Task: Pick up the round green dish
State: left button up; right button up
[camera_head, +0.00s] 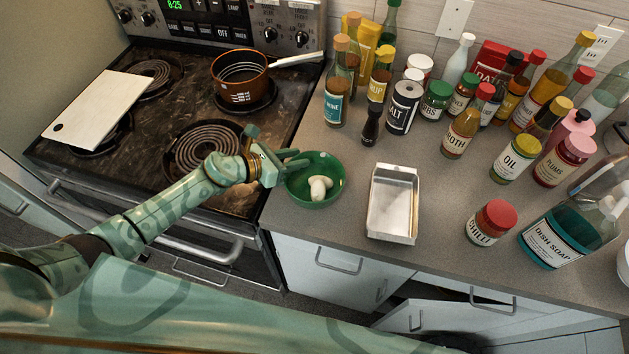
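The round green dish (329,192) sits on the grey counter, close to the stove's right edge. It is upright and holds a pale, whitish lumpy item (319,187). My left gripper (300,158) is at the dish's upper left rim. Its two fingers show a small gap between them and reach over the rim. Whether they touch the dish is hard to tell. My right gripper is not in view.
A metal tray (393,203) stands right of the dish. A pepper mill (372,125) and several bottles and jars crowd the counter behind. A copper pot (240,82) and a white board (96,108) are on the stove. A cabinet door (450,318) below hangs open.

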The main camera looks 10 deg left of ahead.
pick_arm(q)
grip_shut()
jog(key=shift+s, duration=0.1)
